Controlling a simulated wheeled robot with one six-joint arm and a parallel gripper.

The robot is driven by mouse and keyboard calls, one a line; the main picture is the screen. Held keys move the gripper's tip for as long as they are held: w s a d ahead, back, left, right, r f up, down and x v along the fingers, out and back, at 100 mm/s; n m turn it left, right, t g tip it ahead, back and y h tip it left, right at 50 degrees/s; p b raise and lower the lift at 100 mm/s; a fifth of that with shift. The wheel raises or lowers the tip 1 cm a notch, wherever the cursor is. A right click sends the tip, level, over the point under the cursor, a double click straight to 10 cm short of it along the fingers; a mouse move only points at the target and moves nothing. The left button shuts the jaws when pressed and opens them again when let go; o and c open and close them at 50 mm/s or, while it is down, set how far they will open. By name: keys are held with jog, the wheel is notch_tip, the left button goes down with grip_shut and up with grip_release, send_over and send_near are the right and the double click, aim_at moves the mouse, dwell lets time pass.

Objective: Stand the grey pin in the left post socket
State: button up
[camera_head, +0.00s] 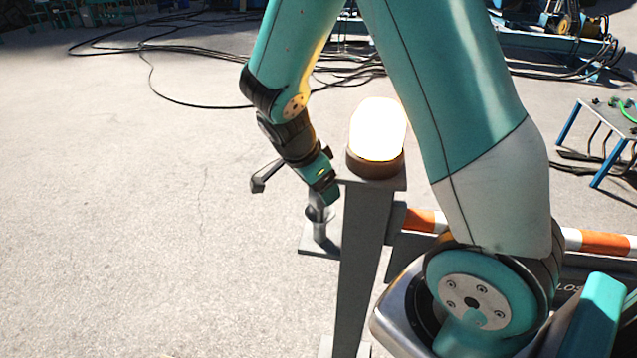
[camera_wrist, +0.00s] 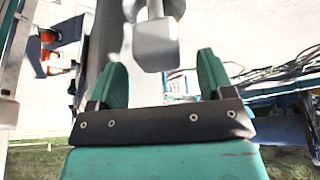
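The grey pin (camera_wrist: 156,46) shows in the wrist view as a pale block-shaped head on a narrower shaft. The shaft runs into a rounded grey piece at the top edge, which looks like the socket. My gripper (camera_wrist: 161,62) is open, with a teal finger on each side of the head and a visible gap on both sides. In the head view my gripper (camera_head: 325,198) points down just above a small grey upright piece (camera_head: 319,214). This piece stands on a plate (camera_head: 316,249) at the left side of the post (camera_head: 364,250). How deep the pin sits is hidden.
A lit lamp (camera_head: 377,130) stands on top of the post, close to my gripper and forearm. An orange-and-white barrier bar (camera_head: 600,243) runs right of the post. Black cables (camera_head: 150,45) lie on the ground behind. The ground at left is clear.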

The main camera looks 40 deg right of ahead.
jog(key=s+v, duration=0.1)
jog(key=v, duration=1.6)
jog(key=shift+w+r, duration=0.25)
jog(key=shift+w, duration=0.15)
